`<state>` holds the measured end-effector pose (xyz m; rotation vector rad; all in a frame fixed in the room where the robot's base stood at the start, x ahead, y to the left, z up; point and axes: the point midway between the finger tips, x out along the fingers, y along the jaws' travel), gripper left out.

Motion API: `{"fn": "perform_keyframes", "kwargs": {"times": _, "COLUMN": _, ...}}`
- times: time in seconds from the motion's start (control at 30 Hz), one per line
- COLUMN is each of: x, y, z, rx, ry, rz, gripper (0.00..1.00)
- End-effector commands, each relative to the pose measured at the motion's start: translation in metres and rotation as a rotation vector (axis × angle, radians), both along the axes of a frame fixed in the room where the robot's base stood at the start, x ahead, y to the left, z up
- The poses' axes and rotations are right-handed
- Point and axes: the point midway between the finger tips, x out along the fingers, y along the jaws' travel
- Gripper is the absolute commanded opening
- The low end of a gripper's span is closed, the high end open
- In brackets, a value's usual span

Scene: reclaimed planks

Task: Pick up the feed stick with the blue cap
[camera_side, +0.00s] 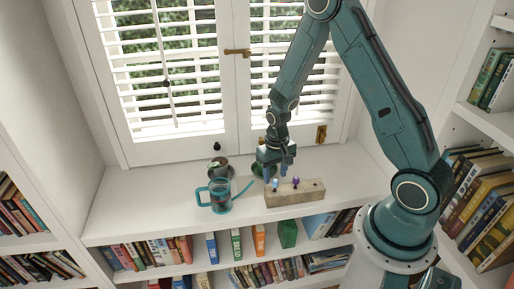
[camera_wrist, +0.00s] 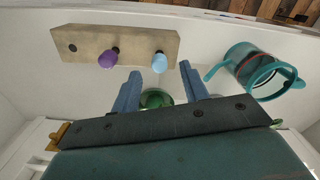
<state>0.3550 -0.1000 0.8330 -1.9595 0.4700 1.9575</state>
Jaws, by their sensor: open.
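The feed stick with the blue cap (camera_wrist: 159,62) stands in a pale wooden block (camera_wrist: 90,41), near one end. In the side view the blue cap (camera_side: 275,184) is at the left end of the block (camera_side: 310,194). A purple-capped stick (camera_wrist: 108,57) stands beside it in the same block; it also shows in the side view (camera_side: 295,182). My gripper (camera_wrist: 158,77) is open and empty, its two blue fingers pointing toward the block, with the blue cap lying between their lines. In the side view my gripper (camera_side: 276,174) is just above and behind the blue cap, apart from it.
A teal watering can (camera_side: 220,196) stands left of the block; it also shows in the wrist view (camera_wrist: 240,62). A grey pot (camera_side: 217,164) and a green bowl (camera_side: 258,170) stand behind. Shuttered windows rise at the back. The white shelf is clear at its left end.

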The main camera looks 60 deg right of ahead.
Motion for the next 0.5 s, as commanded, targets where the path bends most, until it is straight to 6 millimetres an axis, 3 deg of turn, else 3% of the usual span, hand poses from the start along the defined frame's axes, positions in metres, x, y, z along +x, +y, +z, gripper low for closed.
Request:
{"fn": "perform_keyframes", "kwargs": {"times": 0.3, "x": -0.002, "y": 0.0, "z": -0.032, "rx": 0.0, "ry": 0.003, "rz": 0.0, "gripper": 0.45}}
{"fn": "perform_keyframes", "kwargs": {"times": 0.5, "x": -0.001, "y": 0.0, "z": -0.042, "rx": 0.0, "ry": 0.001, "rz": 0.0, "gripper": 0.45}}
